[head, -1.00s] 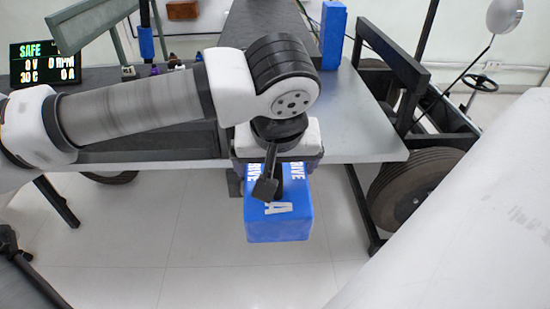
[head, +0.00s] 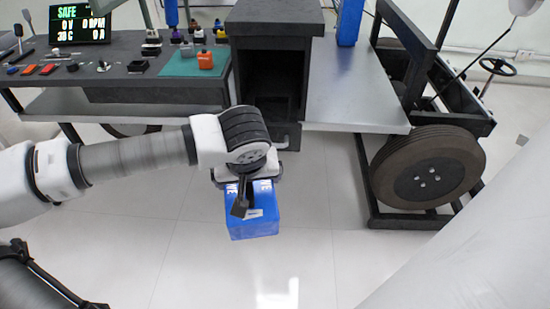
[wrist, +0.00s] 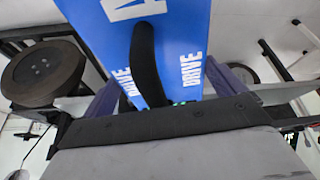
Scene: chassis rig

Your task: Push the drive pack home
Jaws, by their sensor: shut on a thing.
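The drive pack (head: 252,218) is a blue box with white "DRIVE" lettering and a black strap-like handle. It hangs below my gripper (head: 247,182) above the floor, in front of the bench. In the wrist view the drive pack (wrist: 165,50) fills the top middle, between my gripper's two purplish fingers. My gripper is shut on it; the exact contact is partly hidden. A dark housing (head: 275,18) with an open-fronted bay (head: 272,82) stands behind and above the pack. The bay looks empty, and the pack is clear of it.
A grey metal deck (head: 352,92) lies right of the bay, with a blue post (head: 349,22) on it. A large wheel (head: 427,167) and black frame stand at right. A workbench (head: 130,88) with small parts and a display (head: 80,23) is at left. Open floor lies in front.

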